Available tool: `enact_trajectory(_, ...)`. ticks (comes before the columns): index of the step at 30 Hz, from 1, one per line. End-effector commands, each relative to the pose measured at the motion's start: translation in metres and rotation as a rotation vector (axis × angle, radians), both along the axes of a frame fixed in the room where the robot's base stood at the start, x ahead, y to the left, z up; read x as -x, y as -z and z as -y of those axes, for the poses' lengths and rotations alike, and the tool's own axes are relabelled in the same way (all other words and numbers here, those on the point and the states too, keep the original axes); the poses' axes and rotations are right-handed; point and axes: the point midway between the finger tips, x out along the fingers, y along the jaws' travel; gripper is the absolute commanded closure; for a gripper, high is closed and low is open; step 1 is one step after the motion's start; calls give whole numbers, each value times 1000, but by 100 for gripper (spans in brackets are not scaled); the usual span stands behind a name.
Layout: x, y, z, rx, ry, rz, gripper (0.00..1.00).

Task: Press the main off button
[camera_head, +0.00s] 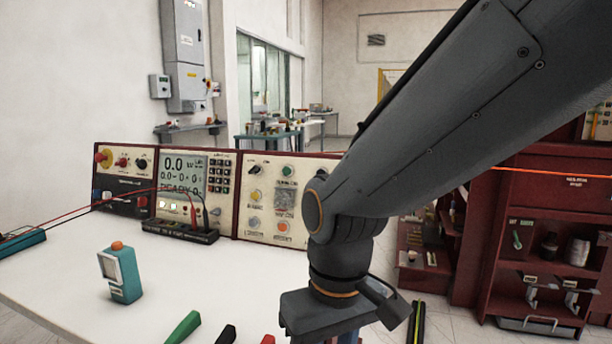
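A control panel with a cream and dark face stands at the back of the white table. Its left section (124,176) has a red knob on a yellow ring (104,156) at the upper left, plus red and black knobs. The middle section (184,180) has a lit display and a keypad. The right section (274,197) has several round buttons, including an orange-red one (283,227) and a green one (287,171). The labels are too small to read, so I cannot tell which is main off. My gripper (325,312) hangs in front, right of the panel; its fingertips are hidden.
A teal handheld device (122,275) with an orange top stands on the white table (60,285). Green, black and red handles (184,328) lie at the front edge. Red and black leads run to a black terminal block (180,231). A dark red shelf (550,240) stands right.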

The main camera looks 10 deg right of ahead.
Motion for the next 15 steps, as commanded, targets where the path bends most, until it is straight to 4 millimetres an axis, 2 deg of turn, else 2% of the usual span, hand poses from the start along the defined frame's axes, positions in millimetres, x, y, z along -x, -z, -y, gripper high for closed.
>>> enact_trajectory(1,0,0,0,0,0,0,81)
enact_trajectory(4,0,0,0,0,0,0,97)
enact_trajectory(5,0,0,0,0,0,0,100)
enact_trajectory(15,0,0,0,0,0,0,100)
